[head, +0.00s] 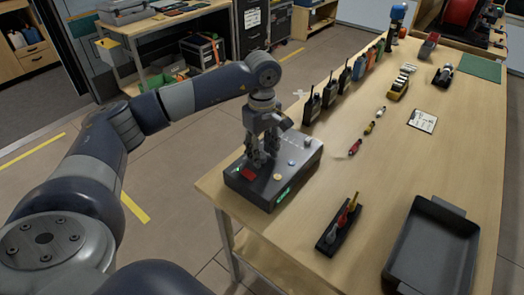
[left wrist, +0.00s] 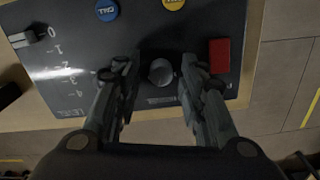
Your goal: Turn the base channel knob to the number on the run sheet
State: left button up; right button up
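The base box (head: 262,190), a dark unit with a green lit display, stands at the table's near left corner. My left gripper (head: 264,160) points down over it. In the left wrist view the gripper (left wrist: 158,66) is open, one finger on each side of a round silver knob (left wrist: 160,72). Small gaps show between knob and fingers. The knob's setting and the label below it are unreadable. A white sheet (head: 422,120), possibly the run sheet, lies on the table; its writing is too small to read. My right gripper is not in view.
On the box are a red block (left wrist: 219,55), blue (left wrist: 106,10) and yellow buttons, and a slider (left wrist: 35,35) beside a numbered scale. Several radios (head: 312,107) stand along the table's left edge. A screwdriver holder (head: 325,240) and dark tray (head: 398,262) are nearer.

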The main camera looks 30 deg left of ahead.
aim_at(262, 155)
pick_arm(q)
jog(key=shift+r, duration=0.1)
notch_tip(262, 155, up, 12)
dwell(0.6)
jog(key=shift+f, duration=0.2)
dwell(0.3)
